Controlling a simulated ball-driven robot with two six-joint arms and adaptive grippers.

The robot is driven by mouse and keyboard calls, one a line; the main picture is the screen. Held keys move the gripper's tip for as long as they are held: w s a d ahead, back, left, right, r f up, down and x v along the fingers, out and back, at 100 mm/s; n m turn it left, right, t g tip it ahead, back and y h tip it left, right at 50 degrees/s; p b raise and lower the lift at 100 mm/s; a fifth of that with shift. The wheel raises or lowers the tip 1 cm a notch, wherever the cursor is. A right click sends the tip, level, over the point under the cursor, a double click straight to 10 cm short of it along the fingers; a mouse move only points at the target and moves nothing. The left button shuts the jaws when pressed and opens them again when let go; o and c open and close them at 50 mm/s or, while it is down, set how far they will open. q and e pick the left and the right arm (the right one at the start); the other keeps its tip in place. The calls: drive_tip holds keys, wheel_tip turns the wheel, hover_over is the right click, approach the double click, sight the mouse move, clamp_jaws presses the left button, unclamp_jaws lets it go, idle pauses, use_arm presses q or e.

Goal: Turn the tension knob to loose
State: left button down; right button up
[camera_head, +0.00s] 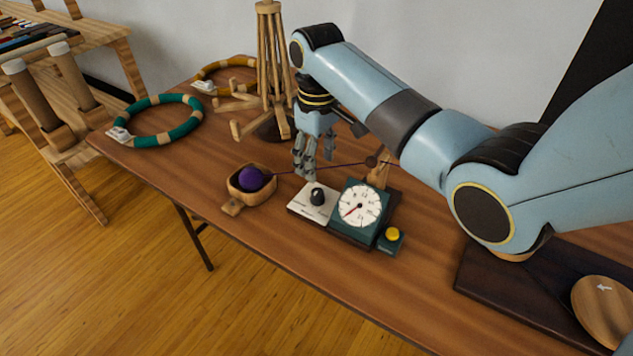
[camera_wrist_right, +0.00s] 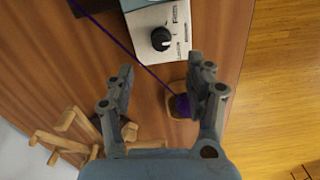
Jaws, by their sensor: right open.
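The black tension knob (camera_head: 318,196) stands on a white panel (camera_head: 303,203) at the left of the dark green gauge unit. It also shows in the right wrist view (camera_wrist_right: 161,39), with small printed labels beside it. I cannot clearly tell which label it points to. My right gripper (camera_head: 307,170) hangs above and behind the panel in the head view, apart from the knob. In the right wrist view its two fingers (camera_wrist_right: 161,72) are spread with nothing between their tips, and the knob lies beyond them. My left gripper is not in view.
A purple yarn ball (camera_head: 251,179) sits in a wooden bowl (camera_head: 240,195); its strand runs behind the gauge (camera_head: 361,204). A yellow button (camera_head: 393,234) is at the right. A wooden stand (camera_head: 270,70) and green hoop (camera_head: 165,138) are further left. The front table strip is clear.

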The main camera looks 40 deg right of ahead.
sight(318, 191)
drive_tip(key=f, duration=0.5)
drive_tip(key=shift+s+a+f+b, duration=0.1)
drive_tip(key=shift+s+f+b, duration=0.1)
drive_tip(key=shift+b, duration=0.2)
wheel_tip(318, 191, down, 2)
drive_tip(key=shift+w+f, duration=0.1)
drive_tip(key=shift+f, duration=0.15)
drive_tip(key=shift+f+b, duration=0.3)
drive_tip(key=shift+f, duration=0.35)
drive_tip(key=c, duration=0.6)
clamp_jaws()
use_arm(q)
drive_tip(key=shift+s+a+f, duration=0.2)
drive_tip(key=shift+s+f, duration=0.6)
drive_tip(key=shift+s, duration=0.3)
